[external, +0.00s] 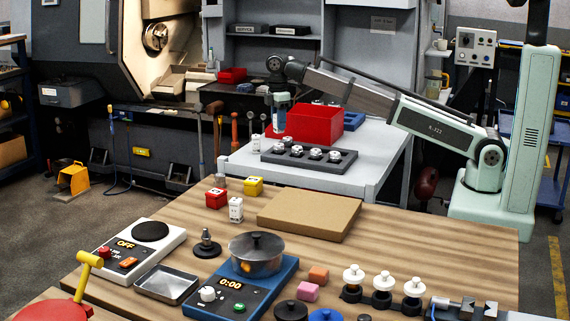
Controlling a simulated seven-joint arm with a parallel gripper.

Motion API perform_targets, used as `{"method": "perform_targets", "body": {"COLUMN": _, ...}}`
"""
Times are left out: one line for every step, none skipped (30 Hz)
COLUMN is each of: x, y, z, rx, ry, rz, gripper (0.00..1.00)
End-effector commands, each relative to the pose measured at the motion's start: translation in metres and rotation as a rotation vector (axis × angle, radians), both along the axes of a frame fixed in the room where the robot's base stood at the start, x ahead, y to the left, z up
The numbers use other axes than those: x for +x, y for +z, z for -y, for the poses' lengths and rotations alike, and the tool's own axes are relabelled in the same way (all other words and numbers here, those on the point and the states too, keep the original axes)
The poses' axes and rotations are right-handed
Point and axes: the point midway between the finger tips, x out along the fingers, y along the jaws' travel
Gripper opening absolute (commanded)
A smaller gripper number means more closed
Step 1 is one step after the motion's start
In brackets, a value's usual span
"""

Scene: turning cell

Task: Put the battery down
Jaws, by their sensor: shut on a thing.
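My gripper (280,112) points down over the pale grey side bench (365,165), at the left of the red bin (314,124). It is shut on the battery, which is small in this view and hard to tell from the fingers. I cannot tell whether the battery's lower end touches anything. A dark grey holder (348,161) with several white-topped pieces lies on the bench just in front of my gripper. A small white piece (256,143) stands to the left of my gripper.
The front right of the bench top is clear.

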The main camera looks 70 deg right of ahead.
Motion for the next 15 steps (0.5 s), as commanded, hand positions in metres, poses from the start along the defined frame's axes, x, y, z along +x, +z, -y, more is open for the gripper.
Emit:
{"method": "perform_targets", "body": {"x": 0.009, "y": 0.002, "z": 0.017, "rx": 0.000, "ry": -0.025, "rz": 0.000, "gripper": 0.03}}
{"method": "perform_targets", "body": {"x": 0.013, "y": 0.002, "z": 0.027, "rx": 0.000, "ry": -0.038, "rz": -0.001, "gripper": 0.03}}
{"method": "perform_targets", "body": {"x": 0.018, "y": 0.003, "z": 0.038, "rx": 0.000, "ry": -0.053, "rz": -0.001, "gripper": 0.03}}
{"method": "perform_targets", "body": {"x": 0.022, "y": 0.003, "z": 0.047, "rx": 0.000, "ry": -0.065, "rz": -0.001, "gripper": 0.03}}
{"method": "perform_targets", "body": {"x": 0.026, "y": 0.004, "z": 0.055, "rx": 0.000, "ry": -0.076, "rz": 0.000, "gripper": 0.03}}
{"method": "perform_targets", "body": {"x": 0.031, "y": 0.005, "z": 0.065, "rx": 0.000, "ry": -0.088, "rz": 0.000, "gripper": 0.03}}
{"method": "perform_targets", "body": {"x": 0.034, "y": 0.005, "z": 0.072, "rx": 0.000, "ry": -0.098, "rz": -0.001, "gripper": 0.03}}
{"method": "perform_targets", "body": {"x": 0.038, "y": 0.006, "z": 0.078, "rx": 0.000, "ry": -0.106, "rz": -0.001, "gripper": 0.03}}
{"method": "perform_targets", "body": {"x": 0.044, "y": 0.007, "z": 0.086, "rx": 0.000, "ry": -0.115, "rz": 0.001, "gripper": 0.03}}
{"method": "perform_targets", "body": {"x": 0.049, "y": 0.008, "z": 0.092, "rx": 0.000, "ry": -0.122, "rz": 0.001, "gripper": 0.03}}
{"method": "perform_targets", "body": {"x": 0.056, "y": 0.010, "z": 0.094, "rx": 0.001, "ry": -0.124, "rz": 0.001, "gripper": 0.03}}
{"method": "perform_targets", "body": {"x": 0.062, "y": 0.011, "z": 0.092, "rx": 0.000, "ry": -0.119, "rz": 0.002, "gripper": 0.03}}
{"method": "perform_targets", "body": {"x": 0.066, "y": 0.012, "z": 0.091, "rx": 0.001, "ry": -0.117, "rz": 0.003, "gripper": 0.03}}
{"method": "perform_targets", "body": {"x": 0.070, "y": 0.013, "z": 0.091, "rx": 0.001, "ry": -0.116, "rz": 0.004, "gripper": 0.03}}
{"method": "perform_targets", "body": {"x": 0.075, "y": 0.014, "z": 0.091, "rx": 0.001, "ry": -0.114, "rz": 0.006, "gripper": 0.03}}
